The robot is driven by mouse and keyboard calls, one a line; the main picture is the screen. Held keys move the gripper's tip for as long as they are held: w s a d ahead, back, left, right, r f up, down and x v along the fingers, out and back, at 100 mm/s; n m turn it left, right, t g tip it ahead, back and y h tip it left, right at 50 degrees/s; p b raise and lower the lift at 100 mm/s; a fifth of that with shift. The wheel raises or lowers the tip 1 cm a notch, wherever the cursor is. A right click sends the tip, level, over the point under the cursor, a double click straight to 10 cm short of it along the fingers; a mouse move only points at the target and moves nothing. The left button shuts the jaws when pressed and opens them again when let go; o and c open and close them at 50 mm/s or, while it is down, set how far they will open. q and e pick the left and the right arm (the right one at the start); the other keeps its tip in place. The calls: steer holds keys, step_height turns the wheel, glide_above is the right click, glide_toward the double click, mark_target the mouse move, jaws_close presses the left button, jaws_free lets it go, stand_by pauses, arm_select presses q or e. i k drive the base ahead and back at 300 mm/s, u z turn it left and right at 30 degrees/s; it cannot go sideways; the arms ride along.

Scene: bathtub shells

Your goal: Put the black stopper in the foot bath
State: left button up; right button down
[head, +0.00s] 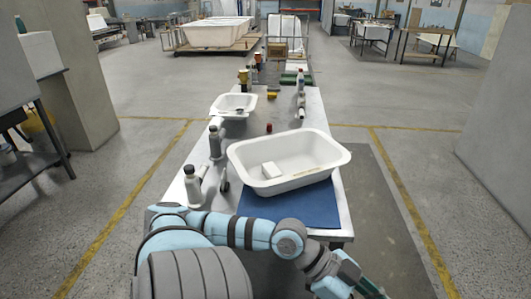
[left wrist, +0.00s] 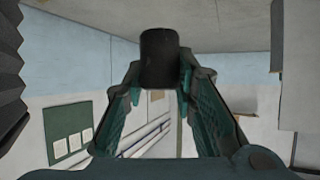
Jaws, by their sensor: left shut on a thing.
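The black stopper (left wrist: 159,58) is a dark cylinder between the two teal fingertips of my left gripper (left wrist: 159,80) in the left wrist view. The gripper is shut on it, with wall and ceiling behind. In the head view my left arm crosses the bottom from left to right; the teal gripper part at the lower right is cut by the frame, and the stopper cannot be made out there. My right gripper is not seen.
A smaller white basin (head: 222,103) stands farther back on the long table, with a dark item on it. Grey-capped bottles (head: 193,186) stand along the left edge. A small red item (head: 268,128) lies behind the tub. A white bottle (head: 301,104) stands at the back right.

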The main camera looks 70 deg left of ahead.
mark_target(288, 163)
steer(key=u, duration=1.05)
steer(key=i, duration=1.5)
